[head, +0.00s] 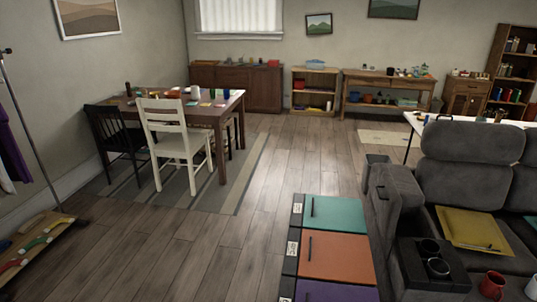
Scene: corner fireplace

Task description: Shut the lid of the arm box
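The grey sofa (474,143) stands at the right. At its left arm, a grey padded panel (391,196) with a small dark handle stands up beside the backrest; it looks like the raised lid of the arm box. In front of it is a dark console (432,262) with two cup holders. I cannot tell where the box opening is or see into it. Neither of my grippers is in view.
A low unit with teal (335,214), orange (336,258) and purple (337,291) handled panels stands left of the sofa. A red mug (492,285) is at the lower right. A dining table (218,108) with chairs is at the back left. The wooden floor between is clear.

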